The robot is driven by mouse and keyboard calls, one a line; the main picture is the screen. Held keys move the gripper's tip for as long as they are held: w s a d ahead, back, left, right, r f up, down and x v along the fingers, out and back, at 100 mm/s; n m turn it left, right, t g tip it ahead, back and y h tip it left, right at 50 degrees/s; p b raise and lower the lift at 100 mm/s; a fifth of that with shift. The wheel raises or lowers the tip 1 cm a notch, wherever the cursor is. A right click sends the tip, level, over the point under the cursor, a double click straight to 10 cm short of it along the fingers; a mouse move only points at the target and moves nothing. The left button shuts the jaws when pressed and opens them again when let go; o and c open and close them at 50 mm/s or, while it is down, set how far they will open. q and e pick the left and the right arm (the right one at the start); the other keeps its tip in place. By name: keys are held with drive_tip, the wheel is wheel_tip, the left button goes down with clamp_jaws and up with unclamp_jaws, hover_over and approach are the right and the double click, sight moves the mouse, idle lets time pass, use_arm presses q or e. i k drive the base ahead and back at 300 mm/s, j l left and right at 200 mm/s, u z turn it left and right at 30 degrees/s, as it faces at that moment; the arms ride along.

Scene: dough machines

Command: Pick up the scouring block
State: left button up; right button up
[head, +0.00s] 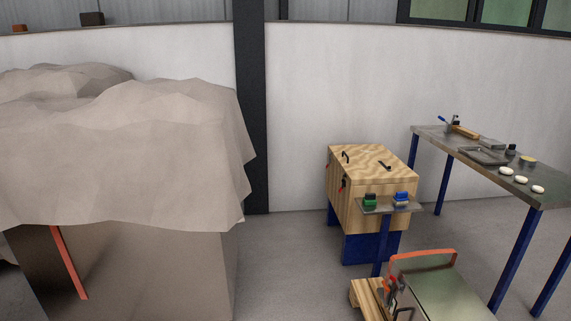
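A small grey stand (380,211) in front of the wooden box carries two small blocks. One is green with a dark part (370,200) at its left end. The other is blue with a pale lower part (401,198) at its right end. Either could be the scouring block; they are too small here for me to tell which. Neither of my grippers shows in the head view.
A wooden box (372,172) on blue legs stands behind the stand. A metal table (470,152) with several items is at right. A red-handled machine (440,285) stands in front. A cloth-draped bulk (120,150) fills the left. Floor (285,265) between is clear.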

sight(370, 199)
drive_tip(key=i+z, duration=0.1)
drive_tip(key=i, duration=0.45)
drive_tip(key=i+z, duration=0.1)
drive_tip(key=i, duration=0.45)
drive_tip(key=i+j+z, duration=0.1)
drive_tip(key=i, duration=0.4)
drive_tip(key=i+j+z, duration=0.1)
drive_tip(key=i, duration=0.45)
drive_tip(key=j, duration=0.1)
